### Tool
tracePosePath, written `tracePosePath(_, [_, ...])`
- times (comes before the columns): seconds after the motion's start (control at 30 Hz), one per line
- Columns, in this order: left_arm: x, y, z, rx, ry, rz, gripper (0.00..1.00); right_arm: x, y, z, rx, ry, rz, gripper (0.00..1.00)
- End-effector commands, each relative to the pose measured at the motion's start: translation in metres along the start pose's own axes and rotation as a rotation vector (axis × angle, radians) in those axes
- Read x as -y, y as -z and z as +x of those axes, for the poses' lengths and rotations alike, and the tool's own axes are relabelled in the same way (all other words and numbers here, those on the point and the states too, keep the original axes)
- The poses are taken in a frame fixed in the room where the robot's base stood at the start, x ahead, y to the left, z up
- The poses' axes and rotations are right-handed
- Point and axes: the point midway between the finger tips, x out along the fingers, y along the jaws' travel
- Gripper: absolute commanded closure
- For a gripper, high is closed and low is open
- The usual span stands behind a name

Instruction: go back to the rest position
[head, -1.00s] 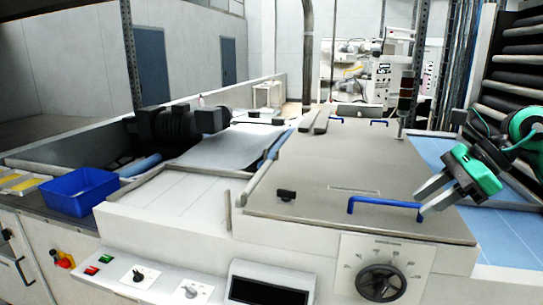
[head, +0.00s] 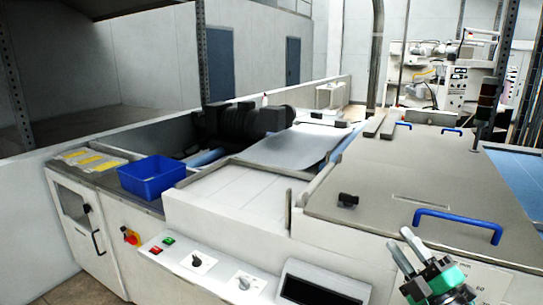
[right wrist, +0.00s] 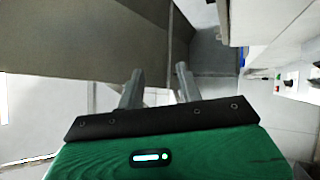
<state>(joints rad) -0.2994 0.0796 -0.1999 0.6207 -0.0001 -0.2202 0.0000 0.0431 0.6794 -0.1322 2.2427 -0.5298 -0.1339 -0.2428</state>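My right gripper (head: 403,246) is at the lower right of the head view, in front of the machine's front panel and below the blue lid handle (head: 458,223). Its two grey fingers stand apart with nothing between them. In the right wrist view the fingers (right wrist: 158,88) also show apart and empty, over the green gripper body. My left gripper is not in the head view.
The roller sheeter's flat grey lid (head: 400,180) lies closed in front of me. A blue bin (head: 152,178) stands on the left ledge. Red and green buttons and knobs (head: 197,261) line the front panel. Floor shows at the lower left.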

Motion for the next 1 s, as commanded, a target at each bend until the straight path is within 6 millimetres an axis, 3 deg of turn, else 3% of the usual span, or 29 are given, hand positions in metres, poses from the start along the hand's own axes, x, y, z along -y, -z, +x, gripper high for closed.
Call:
tracePosePath(0.13, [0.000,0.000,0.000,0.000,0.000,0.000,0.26,0.058,-0.017,-0.042,0.300,0.129,0.282,0.64])
tracePosePath(0.27, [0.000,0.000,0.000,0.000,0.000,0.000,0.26,0.112,-0.020,-0.094,0.563,0.270,0.507,0.64])
tracePosePath(0.37, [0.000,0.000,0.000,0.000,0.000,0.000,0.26,0.151,-0.011,-0.142,0.766,0.394,0.667,0.64])
tracePosePath(0.5, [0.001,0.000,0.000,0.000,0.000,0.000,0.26,0.196,0.018,-0.214,1.034,0.580,0.860,0.64])
tracePosePath(0.7, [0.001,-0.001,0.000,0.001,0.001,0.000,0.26,0.223,0.066,-0.292,1.301,0.795,1.029,0.64])
tracePosePath(0.9, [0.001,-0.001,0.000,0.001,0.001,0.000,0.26,0.229,0.112,-0.348,1.495,0.975,1.137,0.64])
tracePosePath(1.0, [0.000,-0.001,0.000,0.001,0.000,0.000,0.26,0.236,0.126,-0.367,1.560,1.039,1.165,0.64])
